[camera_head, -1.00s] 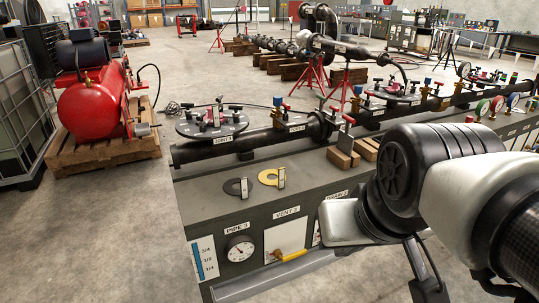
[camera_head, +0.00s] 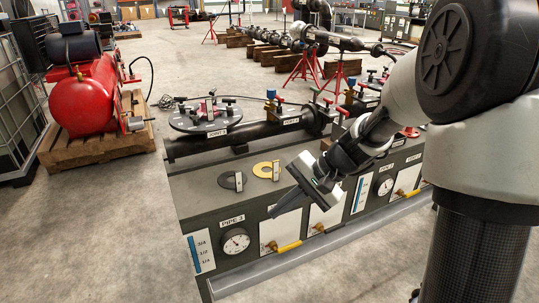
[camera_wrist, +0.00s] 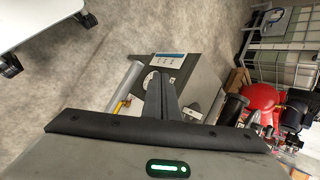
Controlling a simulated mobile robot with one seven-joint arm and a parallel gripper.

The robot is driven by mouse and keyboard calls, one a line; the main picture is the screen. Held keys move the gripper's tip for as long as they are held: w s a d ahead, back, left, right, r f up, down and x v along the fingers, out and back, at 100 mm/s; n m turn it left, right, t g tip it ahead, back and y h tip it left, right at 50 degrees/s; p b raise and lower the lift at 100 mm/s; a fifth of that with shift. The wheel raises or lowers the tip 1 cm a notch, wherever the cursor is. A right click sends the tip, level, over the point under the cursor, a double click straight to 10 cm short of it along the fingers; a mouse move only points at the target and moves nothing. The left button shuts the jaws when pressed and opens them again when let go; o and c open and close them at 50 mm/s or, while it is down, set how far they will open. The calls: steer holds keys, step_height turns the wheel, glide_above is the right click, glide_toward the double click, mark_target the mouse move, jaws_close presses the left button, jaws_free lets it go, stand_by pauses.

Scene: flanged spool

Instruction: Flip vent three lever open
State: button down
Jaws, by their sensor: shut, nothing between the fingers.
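The vent three lever (camera_head: 289,246) is a yellow handle low on a white panel, to the right of the PIPE 3 gauge (camera_head: 235,241). It lies roughly sideways, pointing right along the bench front. A yellow handle also shows left of the fingers in the wrist view (camera_wrist: 122,106). My gripper (camera_head: 273,213) is shut and empty, its dark fingers pointing down and left, above the lever in the head view and apart from it. My gripper hides the VENT 3 label. The fingers show pressed together in the wrist view (camera_wrist: 156,76).
A grey ledge (camera_head: 262,272) runs along the bench foot. Open floor lies in front.

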steer(key=w+d+f+m+t+y, duration=0.25)
steer(key=w+f+m, duration=0.35)
steer(key=f, duration=0.4)
steer(key=w+d+f+m+t+y, duration=0.1)
steer(key=w+d+f+m+t, duration=0.2)
steer(key=w+f+m, duration=0.5)
steer(key=s+d+f+m+t+h, duration=0.1)
steer(key=d+f+m+t+h, duration=0.1)
steer(key=f, duration=1.1)
steer(key=s+d+f+m+t+h, duration=0.2)
steer(key=d+f+m, duration=0.4)
steer(key=f, duration=0.8)
steer(key=shift+d+m+t+h+p, duration=0.3)
steer(key=shift+m+t+h+p, duration=0.15)
steer(key=shift+m+t+h, duration=0.6)
steer(key=shift+a, duration=0.1)
